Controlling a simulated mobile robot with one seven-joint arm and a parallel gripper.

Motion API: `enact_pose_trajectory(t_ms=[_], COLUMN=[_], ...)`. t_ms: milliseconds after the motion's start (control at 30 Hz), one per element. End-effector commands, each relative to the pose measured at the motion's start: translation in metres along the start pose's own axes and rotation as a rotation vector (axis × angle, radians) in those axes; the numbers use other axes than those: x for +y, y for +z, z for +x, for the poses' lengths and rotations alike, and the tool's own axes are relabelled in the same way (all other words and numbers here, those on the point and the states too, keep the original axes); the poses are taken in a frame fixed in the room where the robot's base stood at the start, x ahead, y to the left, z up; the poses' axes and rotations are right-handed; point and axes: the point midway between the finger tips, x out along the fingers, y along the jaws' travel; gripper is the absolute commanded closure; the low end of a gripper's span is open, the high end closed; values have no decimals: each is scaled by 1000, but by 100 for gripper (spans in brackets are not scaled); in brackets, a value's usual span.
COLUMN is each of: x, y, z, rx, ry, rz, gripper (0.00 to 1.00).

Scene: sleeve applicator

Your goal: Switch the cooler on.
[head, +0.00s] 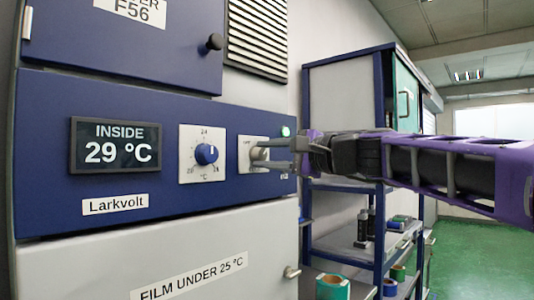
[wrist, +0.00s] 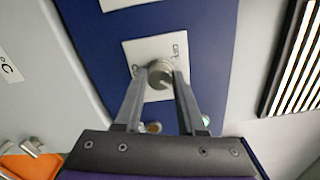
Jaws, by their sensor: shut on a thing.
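The cooler's blue control panel (head: 140,205) shows in the head view, with a display (head: 115,146) reading "INSIDE 29 °C". A grey rotary switch knob (head: 258,153) sits on a small white plate (head: 246,143) at the panel's right end. It also shows in the wrist view (wrist: 160,73), where "OFF" is printed at the plate's upper right and another label at its left is partly covered. My gripper (head: 270,155) is shut on this knob, one finger on each side. A pale green lamp (head: 285,132) sits above and right of the knob.
A temperature dial (head: 206,154) with a blue knob is left of the switch. A cabinet door with a black knob (head: 214,42) is above; a grey door with a handle (head: 292,272) is below. Blue shelving (head: 345,187) with rolls and bottles stands behind right. Green floor is open beyond.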

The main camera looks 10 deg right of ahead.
Motion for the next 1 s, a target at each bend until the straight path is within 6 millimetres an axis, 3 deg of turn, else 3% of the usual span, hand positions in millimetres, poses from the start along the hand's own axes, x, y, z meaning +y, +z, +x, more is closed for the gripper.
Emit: enact_pose_trajectory(t_ms=[733, 767, 900, 1000], x=[0, 0, 0, 0], y=[0, 0, 0, 0], z=[0, 0, 0, 0], rx=[0, 0, 0, 0], ry=[1, 1, 1, 0], rz=[92, 92, 91, 90], gripper=[100, 59, 34, 31])
